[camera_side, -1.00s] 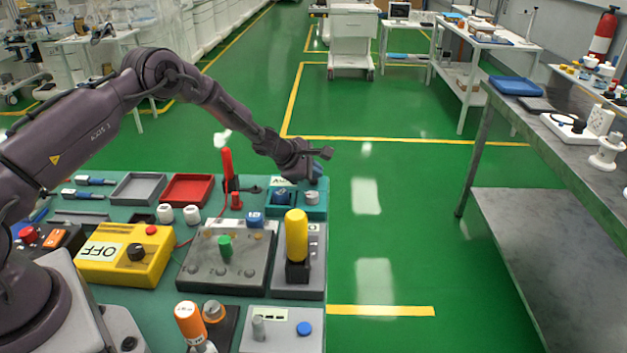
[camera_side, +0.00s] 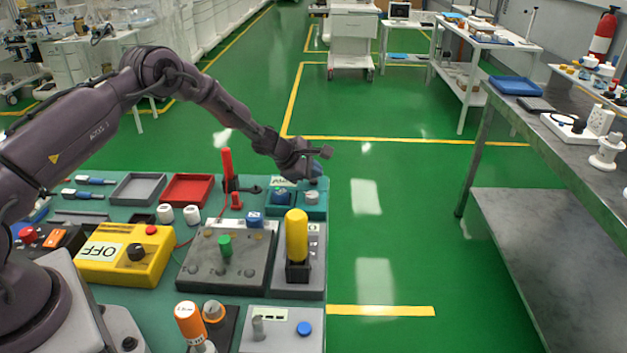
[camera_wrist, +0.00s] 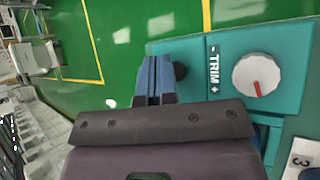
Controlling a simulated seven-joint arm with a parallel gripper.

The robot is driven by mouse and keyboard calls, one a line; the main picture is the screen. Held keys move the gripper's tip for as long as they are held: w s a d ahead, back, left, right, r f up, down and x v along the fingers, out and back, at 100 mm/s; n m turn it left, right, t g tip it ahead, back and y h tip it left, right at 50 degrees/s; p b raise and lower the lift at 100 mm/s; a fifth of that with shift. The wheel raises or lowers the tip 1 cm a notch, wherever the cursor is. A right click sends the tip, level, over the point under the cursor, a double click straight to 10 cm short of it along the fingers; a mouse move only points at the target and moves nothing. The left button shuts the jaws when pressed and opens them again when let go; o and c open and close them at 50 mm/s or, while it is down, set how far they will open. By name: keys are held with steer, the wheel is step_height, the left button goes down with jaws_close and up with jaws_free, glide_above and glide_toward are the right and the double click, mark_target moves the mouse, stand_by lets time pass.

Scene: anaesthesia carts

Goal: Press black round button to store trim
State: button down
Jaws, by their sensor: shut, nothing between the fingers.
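The teal trim box (camera_side: 318,211) stands at the back right corner of the bench, and its top fills the right of the wrist view (camera_wrist: 290,45). It carries a "- TRIM +" label (camera_wrist: 214,73) and a white round dial (camera_wrist: 257,74) with a red mark. The black round button (camera_wrist: 181,71) shows just right of my fingertips, partly hidden by them. My gripper (camera_wrist: 153,78) has blue fingers that are shut and empty. It hangs over the box in the side view (camera_side: 316,171). I cannot tell whether the fingertips touch the button.
A red upright handle (camera_side: 227,165) and a red tray (camera_side: 188,189) lie left of the box. A yellow-handled lever (camera_side: 296,236) and a grey panel (camera_side: 205,262) stand in front. Green floor (camera_side: 375,210) is open beyond the bench's right edge.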

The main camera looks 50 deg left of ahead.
mark_target(314, 181)
steer(key=shift+r, duration=0.4)
steer(key=shift+r, duration=2.5)
